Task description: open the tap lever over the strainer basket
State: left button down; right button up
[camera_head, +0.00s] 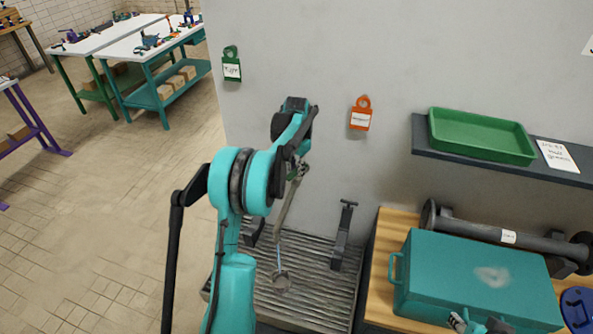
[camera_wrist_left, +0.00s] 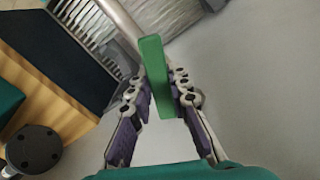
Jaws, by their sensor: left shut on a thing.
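My left gripper (camera_head: 297,172) reaches over the ribbed sink at the wall, mostly hidden by my own arm. In the left wrist view its two fingers (camera_wrist_left: 165,88) are shut on the flat green tap lever (camera_wrist_left: 154,75). The grey tap pipe (camera_head: 287,210) slants down below the gripper. A thin pale line runs down from near its lower end to a small round grey thing (camera_head: 282,284) on the ribs, perhaps the strainer basket. I cannot tell whether the line is water. What seems to be my right gripper (camera_head: 470,323) shows only partly at the bottom edge.
The ribbed sink (camera_head: 315,297) has a dark bracket (camera_head: 344,235) on its right. A teal case (camera_head: 465,280) and a dark flanged pipe (camera_head: 505,236) lie on the wooden bench. A shelf above carries a green tray (camera_head: 482,137). Green and orange tags (camera_head: 361,114) hang on the wall.

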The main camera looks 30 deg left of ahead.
pick_arm(q)
jog(key=n, duration=0.4)
jog(key=shift+n, duration=0.7)
jog(key=c, duration=1.4)
grip_release()
notch_tip(320, 180, up, 12)
